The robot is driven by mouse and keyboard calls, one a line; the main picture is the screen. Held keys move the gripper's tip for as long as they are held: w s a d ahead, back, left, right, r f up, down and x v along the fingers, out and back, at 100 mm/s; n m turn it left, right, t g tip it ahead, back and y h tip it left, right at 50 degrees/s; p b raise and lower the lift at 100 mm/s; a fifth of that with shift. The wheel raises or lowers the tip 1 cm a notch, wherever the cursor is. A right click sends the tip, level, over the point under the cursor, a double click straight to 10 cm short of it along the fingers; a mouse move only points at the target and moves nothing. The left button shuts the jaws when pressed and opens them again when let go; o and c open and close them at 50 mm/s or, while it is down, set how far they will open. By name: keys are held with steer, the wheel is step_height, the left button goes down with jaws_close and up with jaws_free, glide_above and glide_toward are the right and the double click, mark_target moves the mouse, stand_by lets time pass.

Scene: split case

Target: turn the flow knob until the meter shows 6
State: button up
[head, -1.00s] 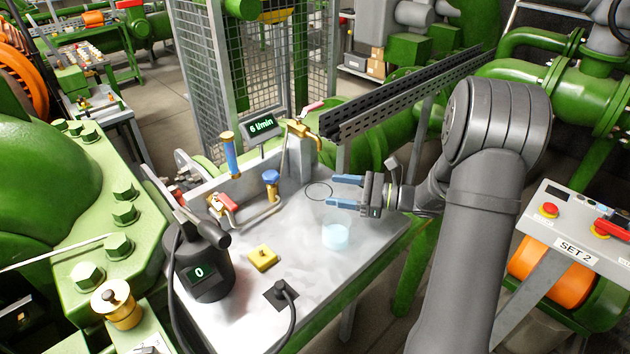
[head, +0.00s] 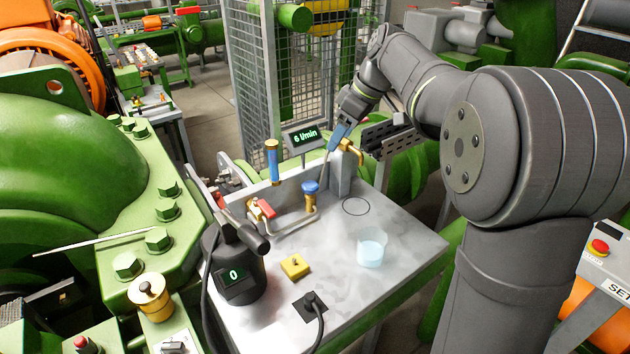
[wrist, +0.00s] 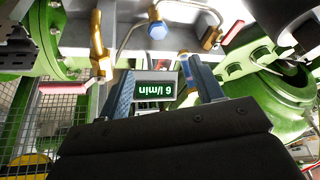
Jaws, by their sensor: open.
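The flow knob, taken to be the blue knob (head: 310,187) on a brass valve, stands at the back of the metal bench; it also shows in the wrist view (wrist: 157,30). The meter (head: 303,136) reads "6 l/min" in green; it appears upside down in the wrist view (wrist: 157,90). My gripper (head: 333,148) is open and empty, raised at the back of the bench beside the brass tap (head: 352,152), right of the meter. In the wrist view its two blue fingers (wrist: 158,66) frame the meter. The knob is clear of the fingers.
A glass of pale liquid (head: 371,250) stands on the bench, near a drawn ring (head: 355,206). A blue tube (head: 272,160), a red-handled valve (head: 266,208), a yellow block (head: 295,267) and a dark device showing 0 (head: 236,274) are left.

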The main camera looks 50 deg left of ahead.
glide_toward(312, 185)
steer(key=shift+n, duration=0.4)
steer(key=x, duration=0.8)
steer(key=shift+f, duration=0.1)
steer(key=c, duration=1)
steer(key=shift+o, duration=0.2)
steer(key=shift+s+d+m+t+y, duration=0.15)
steer(key=shift+m+t, duration=0.35)
steer(key=shift+m, duration=0.6)
steer(key=shift+s+a+m+t+y, duration=0.1)
steer(key=shift+m+t+y, duration=0.3)
steer(key=shift+m, duration=0.7)
